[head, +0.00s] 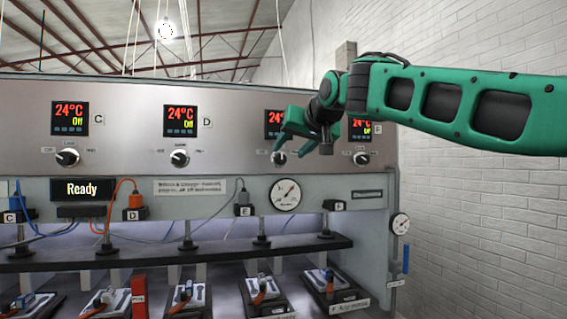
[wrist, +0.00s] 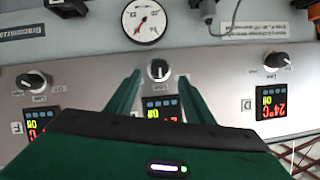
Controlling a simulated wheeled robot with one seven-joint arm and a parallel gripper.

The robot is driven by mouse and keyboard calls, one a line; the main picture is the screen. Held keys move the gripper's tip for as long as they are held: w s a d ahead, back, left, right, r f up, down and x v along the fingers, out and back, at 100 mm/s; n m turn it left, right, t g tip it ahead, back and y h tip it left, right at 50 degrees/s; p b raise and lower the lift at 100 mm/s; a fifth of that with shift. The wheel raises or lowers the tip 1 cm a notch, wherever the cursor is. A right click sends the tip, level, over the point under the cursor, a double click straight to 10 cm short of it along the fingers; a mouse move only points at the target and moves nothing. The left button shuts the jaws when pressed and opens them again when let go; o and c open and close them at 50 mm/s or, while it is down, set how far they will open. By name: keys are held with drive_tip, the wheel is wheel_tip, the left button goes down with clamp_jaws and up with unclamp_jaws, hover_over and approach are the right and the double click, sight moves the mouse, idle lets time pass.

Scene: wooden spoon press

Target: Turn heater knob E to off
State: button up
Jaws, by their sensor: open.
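Heater knob E (head: 279,158) is a small dark knob on the grey panel below heater display E (head: 272,123). My arm hides part of that display, but a red "24" still shows. In the wrist view, which is upside down, knob E (wrist: 157,69) sits at centre with a white mark on it; its exact setting is too small to read. My gripper (head: 292,152) is open in front of knob E. In the wrist view my gripper (wrist: 160,77) has one green finger on each side of the knob, with gaps; I cannot tell the remaining depth.
Knob D (head: 180,158) and knob C (head: 67,158) are left of knob E, under displays reading 24°C Off. Knob F (head: 361,159) is to the right. A round gauge (head: 285,195) and a ledge with plugs and cables lie below the panel.

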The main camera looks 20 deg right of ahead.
sight(282, 158)
drive_tip(key=x, duration=0.7)
drive_tip(key=shift+c, duration=0.3)
drive_tip(key=c, duration=1)
